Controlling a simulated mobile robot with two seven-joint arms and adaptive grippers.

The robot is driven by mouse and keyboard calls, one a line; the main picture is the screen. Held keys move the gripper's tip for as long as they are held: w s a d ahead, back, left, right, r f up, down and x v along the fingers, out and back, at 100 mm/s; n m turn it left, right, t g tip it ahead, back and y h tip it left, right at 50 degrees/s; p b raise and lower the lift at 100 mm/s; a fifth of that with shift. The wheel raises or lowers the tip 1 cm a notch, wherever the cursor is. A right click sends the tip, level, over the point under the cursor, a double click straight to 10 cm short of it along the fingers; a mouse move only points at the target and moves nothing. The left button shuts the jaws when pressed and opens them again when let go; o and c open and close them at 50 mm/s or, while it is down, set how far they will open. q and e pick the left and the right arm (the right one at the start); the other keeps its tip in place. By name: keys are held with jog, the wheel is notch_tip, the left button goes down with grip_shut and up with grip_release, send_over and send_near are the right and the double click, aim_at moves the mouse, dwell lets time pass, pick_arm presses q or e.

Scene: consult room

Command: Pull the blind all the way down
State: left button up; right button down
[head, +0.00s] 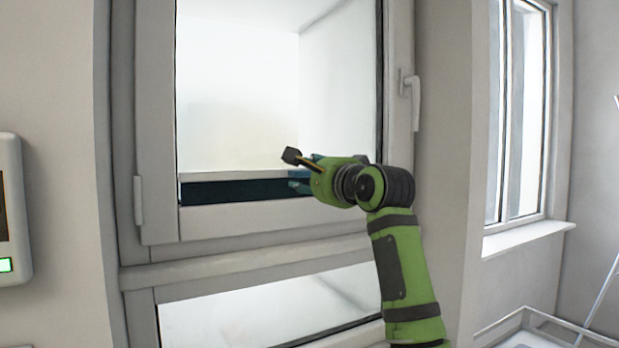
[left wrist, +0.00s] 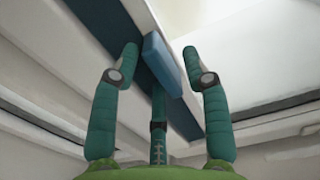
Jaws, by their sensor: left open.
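The blind (head: 235,90) looks like the pale sheet over the upper window pane. Its light bottom rail (head: 225,175) sits low in the frame, with a dark strip (head: 225,191) showing below it. A blue tab (left wrist: 163,65) is at the rail; in the head view it is mostly hidden behind my gripper. My left gripper (head: 300,169) is open in front of the right part of the rail. In the left wrist view its fingers (left wrist: 160,52) stand apart on either side of the tab; contact cannot be told. My right gripper is not in view.
A window handle (head: 413,97) sticks out on the right of the frame. A ledge (head: 240,260) runs below the upper window, above a lower pane. A wall device (head: 12,210) is at the left edge. A second window (head: 520,110) is at right.

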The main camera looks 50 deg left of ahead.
pick_arm(q)
jog(key=v, duration=1.2)
